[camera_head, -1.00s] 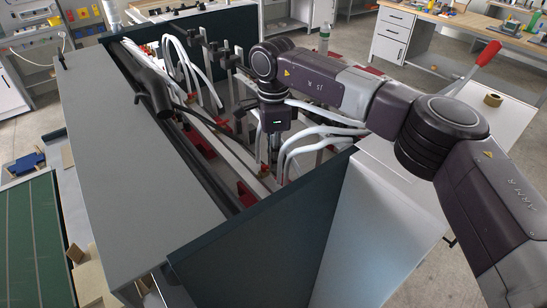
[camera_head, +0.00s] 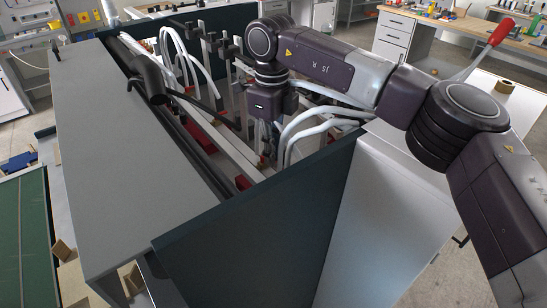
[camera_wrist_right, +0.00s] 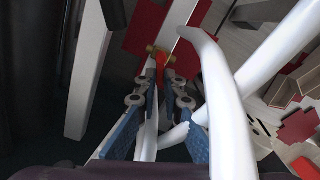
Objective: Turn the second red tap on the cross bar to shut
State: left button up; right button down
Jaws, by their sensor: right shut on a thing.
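A red tap (camera_wrist_right: 161,70) on a brass-coloured body shows in the right wrist view, between the tips of my right gripper (camera_wrist_right: 160,92). The gripper's two blue-padded fingers are shut on the tap. A pale bar (camera_wrist_right: 179,22) runs up just beyond it; I cannot tell for sure that it is the cross bar. In the head view my right gripper (camera_head: 267,138) points down inside the open machine frame, its fingertips partly hidden among white hoses. The tap's angle is hard to tell. My left gripper is not in view.
White hoses (camera_wrist_right: 226,105) pass close to the right of the gripper. A pale upright post (camera_wrist_right: 88,85) stands on its left. In the head view a dark side panel (camera_head: 260,225) and a grey top (camera_head: 125,170) enclose the frame.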

jog(key=shift+s+a+r+m+b, duration=0.15)
jog(key=shift+m+b, duration=0.4)
jog(key=shift+m, duration=0.55)
jog(key=shift+s+a+f+m+b, duration=0.15)
jog(key=shift+m+b, duration=0.35)
jog(key=shift+m, duration=0.6)
jog(key=shift+r, duration=0.15)
jog(key=c, duration=2.1)
grip_release()
notch_tip(320, 180, up, 12)
jog(key=shift+f, duration=0.1)
